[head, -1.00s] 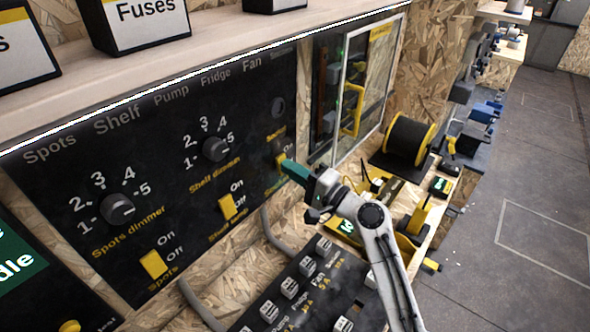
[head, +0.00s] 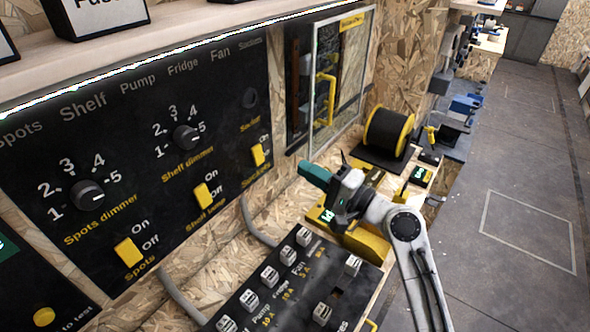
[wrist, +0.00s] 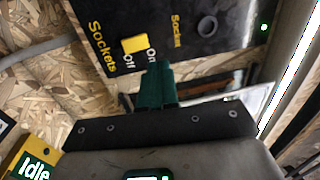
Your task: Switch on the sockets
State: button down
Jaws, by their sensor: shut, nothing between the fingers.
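The yellow sockets switch (head: 258,154) sits low at the right end of the black switch panel (head: 225,120), under a dark round lamp (head: 250,97). In the wrist view the switch (wrist: 134,44) is beside its On and Off labels; I cannot tell which side is pressed. My gripper (head: 305,170) has teal fingers, shut and empty. In the head view it is to the right of the switch, apart from it. In the wrist view the fingertips (wrist: 155,68) point toward the panel near the On label.
Yellow spots (head: 128,252) and shelf lamp (head: 202,196) switches and two dimmer knobs are to the left. A fuse board (head: 285,290) lies below. A clear-doored cabinet (head: 335,75) and a cable reel (head: 389,133) are to the right. Grey conduits hang under the panel.

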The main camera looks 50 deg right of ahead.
jog(key=shift+s+r, duration=0.15)
jog(key=shift+s, duration=0.7)
